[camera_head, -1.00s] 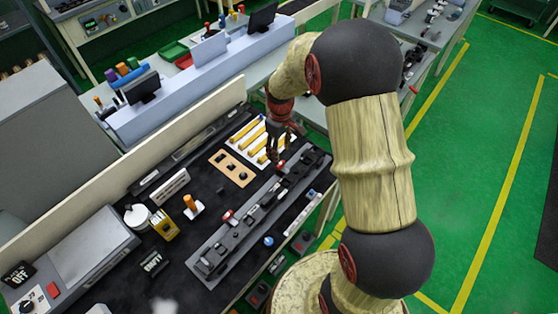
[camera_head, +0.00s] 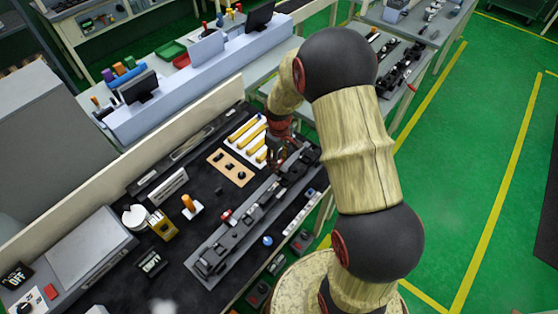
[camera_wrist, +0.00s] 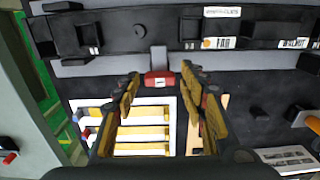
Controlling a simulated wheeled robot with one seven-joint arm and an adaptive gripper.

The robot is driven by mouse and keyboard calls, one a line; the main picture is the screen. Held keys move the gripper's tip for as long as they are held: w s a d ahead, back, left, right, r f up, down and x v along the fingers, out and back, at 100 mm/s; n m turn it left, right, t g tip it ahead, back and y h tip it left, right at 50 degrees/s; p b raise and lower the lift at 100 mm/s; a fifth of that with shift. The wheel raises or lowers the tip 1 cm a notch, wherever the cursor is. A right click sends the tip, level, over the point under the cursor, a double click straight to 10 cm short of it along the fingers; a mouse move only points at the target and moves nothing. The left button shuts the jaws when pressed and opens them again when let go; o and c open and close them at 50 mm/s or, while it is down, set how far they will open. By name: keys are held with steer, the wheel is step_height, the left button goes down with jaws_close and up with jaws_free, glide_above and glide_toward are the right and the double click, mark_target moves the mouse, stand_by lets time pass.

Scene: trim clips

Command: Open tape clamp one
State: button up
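The long grey fixture (camera_head: 222,250) lies along the front of the dark bench and carries several black blocks. One clamp lever with a red tip (camera_wrist: 158,79) stands out from the fixture in the wrist view, ahead of and between my fingertips. I cannot read a number on it. Another red-tipped clamp (camera_head: 227,215) sits farther left along the fixture in the head view. My gripper (camera_head: 279,164) is over the far right part of the fixture. In the wrist view my gripper (camera_wrist: 160,80) is open, its yellowish fingers apart, with no visible contact with the lever.
A white rack with yellow strips (camera_head: 247,137) and a tan board (camera_head: 229,166) lie behind the fixture. An orange-topped item (camera_head: 188,202) and a yellow dispenser (camera_head: 162,226) stand to the left. A blue knob (camera_head: 267,241) is at the front edge.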

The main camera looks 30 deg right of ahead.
steer(key=c, duration=0.9)
steer(key=m, duration=0.3)
steer(key=shift+m, duration=0.3)
steer(key=m, duration=0.3)
steer(key=shift+m, duration=0.3)
steer(key=m, duration=0.3)
steer(key=shift+m, duration=2.3)
steer(key=o, duration=1)
